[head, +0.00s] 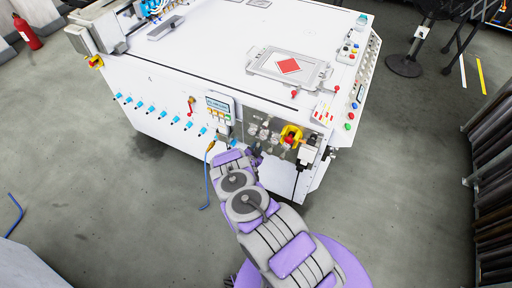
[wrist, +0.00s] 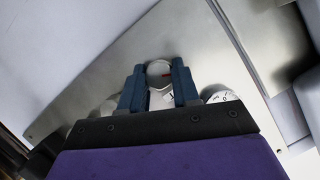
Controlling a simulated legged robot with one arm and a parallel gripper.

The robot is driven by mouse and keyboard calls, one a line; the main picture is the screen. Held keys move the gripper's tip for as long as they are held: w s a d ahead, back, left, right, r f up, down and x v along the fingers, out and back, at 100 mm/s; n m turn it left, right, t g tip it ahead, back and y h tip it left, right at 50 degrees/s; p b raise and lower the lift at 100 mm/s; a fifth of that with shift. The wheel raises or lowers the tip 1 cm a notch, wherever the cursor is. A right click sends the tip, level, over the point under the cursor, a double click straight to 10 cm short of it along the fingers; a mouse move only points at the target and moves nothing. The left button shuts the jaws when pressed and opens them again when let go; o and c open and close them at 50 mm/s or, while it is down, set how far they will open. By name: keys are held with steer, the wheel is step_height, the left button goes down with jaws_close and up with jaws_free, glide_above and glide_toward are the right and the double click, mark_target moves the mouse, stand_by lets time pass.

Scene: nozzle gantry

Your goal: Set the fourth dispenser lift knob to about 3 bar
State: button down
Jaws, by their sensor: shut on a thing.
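My gripper (wrist: 159,74) is shut on a round pale knob (wrist: 157,68). Another white dial (wrist: 222,97) is at the right, and a blurred one (wrist: 108,106) is at the left. In the head view my gripper (head: 254,154) is at the front panel of the white machine, below a row of small gauges (head: 264,133). Which knob it holds is unclear there.
The white machine (head: 215,75) fills the middle. A yellow and red emergency stop (head: 290,137) is right of the gauges, with a black cable below. A handheld pendant (head: 219,108) and blue-tipped fittings are left. A blue hose (head: 207,180) hangs nearby.

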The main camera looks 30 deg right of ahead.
steer(key=shift+f+m, duration=0.1)
steer(key=shift+m, duration=0.2)
steer(key=shift+s, duration=0.1)
steer(key=c, duration=0.8)
jaws_free()
steer(key=p+v, duration=0.3)
steer(key=v, duration=1.4)
steer(key=shift+s+f, duration=0.1)
steer(key=shift+s, duration=0.15)
